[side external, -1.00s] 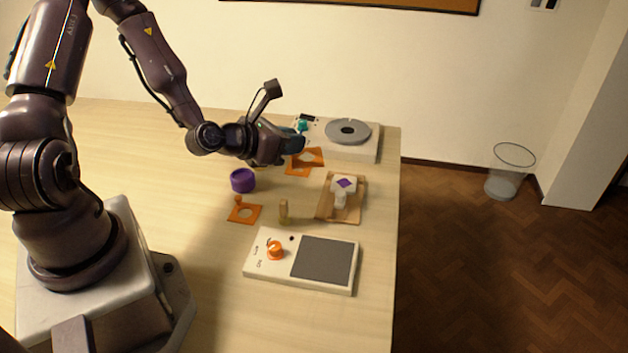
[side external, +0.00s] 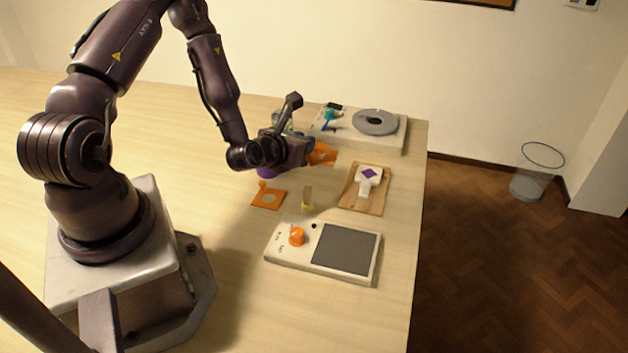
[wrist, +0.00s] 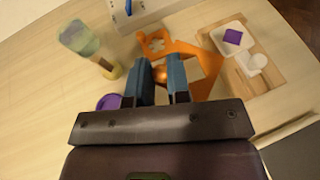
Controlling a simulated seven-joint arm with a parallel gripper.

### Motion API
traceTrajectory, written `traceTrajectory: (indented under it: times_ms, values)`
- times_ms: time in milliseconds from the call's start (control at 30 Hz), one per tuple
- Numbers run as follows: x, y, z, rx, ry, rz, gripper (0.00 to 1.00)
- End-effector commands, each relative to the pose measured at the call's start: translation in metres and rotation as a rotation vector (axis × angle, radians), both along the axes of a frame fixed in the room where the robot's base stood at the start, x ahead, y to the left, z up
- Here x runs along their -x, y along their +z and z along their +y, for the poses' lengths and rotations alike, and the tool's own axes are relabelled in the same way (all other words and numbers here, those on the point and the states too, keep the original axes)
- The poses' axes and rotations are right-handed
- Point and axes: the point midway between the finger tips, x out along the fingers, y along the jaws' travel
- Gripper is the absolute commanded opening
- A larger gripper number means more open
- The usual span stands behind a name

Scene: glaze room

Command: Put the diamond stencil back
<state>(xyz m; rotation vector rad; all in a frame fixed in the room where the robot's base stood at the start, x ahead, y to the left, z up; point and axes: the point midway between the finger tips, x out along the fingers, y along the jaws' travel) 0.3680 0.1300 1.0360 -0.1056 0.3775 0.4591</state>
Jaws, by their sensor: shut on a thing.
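My gripper (wrist: 160,82) is shut on the orange knob of an orange stencil (wrist: 207,60) with a large angular hole. The stencil also shows at the jaws in the side view (side external: 322,155), where the arm partly hides it. I cannot tell its exact height above the table. A smaller orange stencil (wrist: 153,42) shows just beyond the fingers in the wrist view. A purple diamond (side external: 369,173) lies on a white, handled piece (side external: 363,189) on a wooden board (side external: 373,208), to the right of my gripper.
An orange stencil with a round hole (side external: 267,198) and a small tan object (side external: 307,200) lie nearer. A purple round container (wrist: 108,102) is left of the fingers. A grey turntable (side external: 375,122) stands behind, and a white device with an orange knob (side external: 297,237) in front.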

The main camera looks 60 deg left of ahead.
Motion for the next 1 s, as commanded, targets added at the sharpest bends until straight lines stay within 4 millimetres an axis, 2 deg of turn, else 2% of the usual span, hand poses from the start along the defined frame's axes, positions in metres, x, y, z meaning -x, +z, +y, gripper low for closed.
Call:
traceTrajectory:
  times_ms: [67,167,300,700,1000]
  values:
    - [0.005,0.002,0.013,-0.001,0.052,-0.005,0.00]
    - [0.004,-0.001,0.016,0.005,0.074,-0.005,0.00]
    - [0.004,-0.023,0.016,0.008,0.077,-0.004,0.00]
    - [0.004,-0.069,0.016,0.006,0.076,-0.005,0.00]
    - [0.004,-0.071,0.016,0.005,0.077,-0.006,0.00]
